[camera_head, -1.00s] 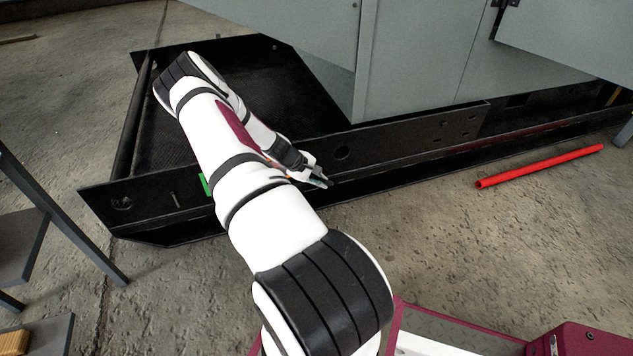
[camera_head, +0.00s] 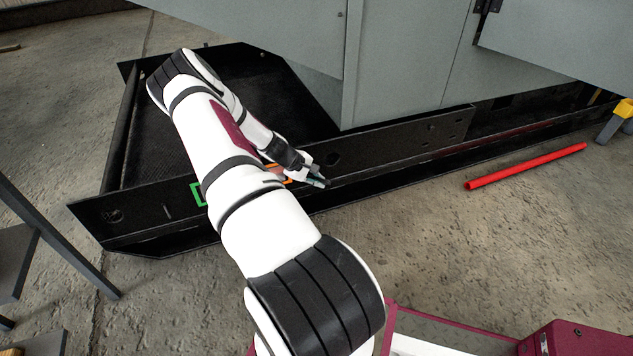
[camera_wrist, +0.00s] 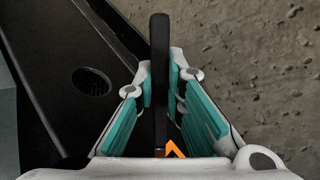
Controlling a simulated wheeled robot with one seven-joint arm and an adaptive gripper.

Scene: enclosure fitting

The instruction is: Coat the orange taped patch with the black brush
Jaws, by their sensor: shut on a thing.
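The black brush (camera_wrist: 160,60) is held between the teal pads of my gripper (camera_wrist: 161,95) in the wrist view, its long dark shape pointing away from the camera. Part of the orange taped patch (camera_head: 271,167) shows on the beam beside my gripper, mostly hidden by my arm. An orange tape corner also shows in the wrist view (camera_wrist: 175,150), near the gripper's base. I cannot tell whether the brush touches the beam.
A green taped outline (camera_head: 197,194) is on the beam (camera_head: 400,150), left of the orange one and partly behind my arm. Grey cabinets (camera_head: 400,60) stand above the frame. A red bar (camera_head: 525,167) lies on the floor at right. Dark trestle legs (camera_head: 60,235) stand at left.

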